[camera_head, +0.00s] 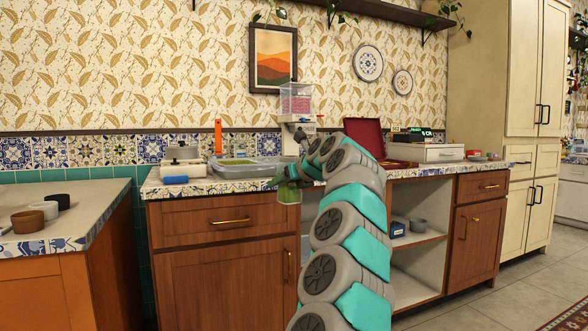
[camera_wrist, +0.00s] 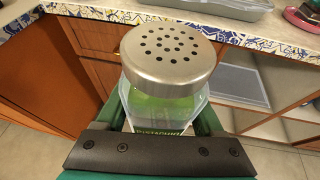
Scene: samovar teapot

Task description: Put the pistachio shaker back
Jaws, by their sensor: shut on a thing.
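The pistachio shaker (camera_wrist: 168,62) has a domed metal lid with several holes and a clear body with green contents. It fills the middle of the wrist view, lid towards the camera, and the lower part of its label is hidden by a dark bar of my gripper. My gripper (camera_head: 284,181) is shut on the shaker. In the head view the shaker shows as a small green shape (camera_head: 289,195) in front of the counter's front edge, apart from the countertop. My arm hides part of the counter behind it.
Open shelves (camera_head: 418,238) lie below. Small bowls (camera_head: 28,221) stand on the left counter.

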